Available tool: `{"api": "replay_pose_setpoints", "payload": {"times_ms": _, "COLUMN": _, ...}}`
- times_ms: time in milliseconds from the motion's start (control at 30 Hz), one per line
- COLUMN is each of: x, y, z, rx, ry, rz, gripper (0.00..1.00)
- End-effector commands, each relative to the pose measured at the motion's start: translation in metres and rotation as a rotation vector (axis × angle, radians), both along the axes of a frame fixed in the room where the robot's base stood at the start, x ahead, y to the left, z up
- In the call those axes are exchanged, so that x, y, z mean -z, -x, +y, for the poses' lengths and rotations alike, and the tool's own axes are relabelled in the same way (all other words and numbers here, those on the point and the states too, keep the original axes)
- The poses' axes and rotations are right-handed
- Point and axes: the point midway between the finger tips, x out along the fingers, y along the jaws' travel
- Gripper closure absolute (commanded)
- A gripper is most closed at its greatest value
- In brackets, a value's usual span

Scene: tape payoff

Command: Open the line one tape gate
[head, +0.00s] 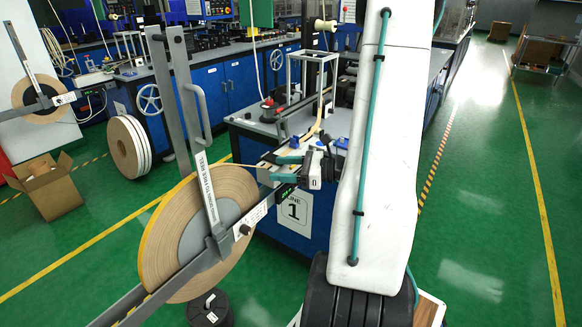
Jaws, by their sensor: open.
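The line one tape gate (165,95) looks like a grey bar frame with a grab handle (198,112) and a printed strip. It stands tilted upright in front of the large tape reel (165,235), its lower end at a bracket on a slanting grey bar (150,298). The LINE 1 sign (293,212) is on the blue bench behind. My gripper (280,169) is open, with teal fingers pointing left. In the picture it is right of the reel and below and right of the handle, apart from the handle. Nothing shows between the fingers; my arm hides part of the bench.
A second reel (40,100) with its own bars is at the far left. A spare reel (128,145) and an open cardboard box (47,186) stand on the floor. A black weight (209,308) is below the large reel.

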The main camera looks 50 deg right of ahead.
Motion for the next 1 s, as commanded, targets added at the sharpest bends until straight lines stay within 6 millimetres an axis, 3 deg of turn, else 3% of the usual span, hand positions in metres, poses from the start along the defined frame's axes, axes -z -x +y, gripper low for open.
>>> {"api": "replay_pose_setpoints", "payload": {"times_ms": 33, "x": 0.015, "y": 0.009, "z": -0.026, "rx": 0.104, "ry": -0.065, "rz": 0.002, "gripper": 0.39}}
{"api": "replay_pose_setpoints", "payload": {"times_ms": 100, "x": 0.031, "y": 0.02, "z": -0.055, "rx": 0.226, "ry": -0.131, "rz": -0.003, "gripper": 0.39}}
{"api": "replay_pose_setpoints", "payload": {"times_ms": 200, "x": 0.047, "y": 0.034, "z": -0.083, "rx": 0.348, "ry": -0.196, "rz": -0.01, "gripper": 0.39}}
{"api": "replay_pose_setpoints", "payload": {"times_ms": 300, "x": 0.056, "y": 0.042, "z": -0.097, "rx": 0.414, "ry": -0.231, "rz": -0.015, "gripper": 0.39}}
{"api": "replay_pose_setpoints", "payload": {"times_ms": 433, "x": 0.059, "y": 0.036, "z": -0.101, "rx": 0.434, "ry": -0.241, "rz": -0.017, "gripper": 0.39}}
{"api": "replay_pose_setpoints", "payload": {"times_ms": 800, "x": 0.059, "y": -0.021, "z": -0.095, "rx": 0.429, "ry": -0.239, "rz": -0.015, "gripper": 0.39}}
{"api": "replay_pose_setpoints", "payload": {"times_ms": 1000, "x": 0.059, "y": -0.033, "z": -0.095, "rx": 0.431, "ry": -0.239, "rz": -0.016, "gripper": 0.39}}
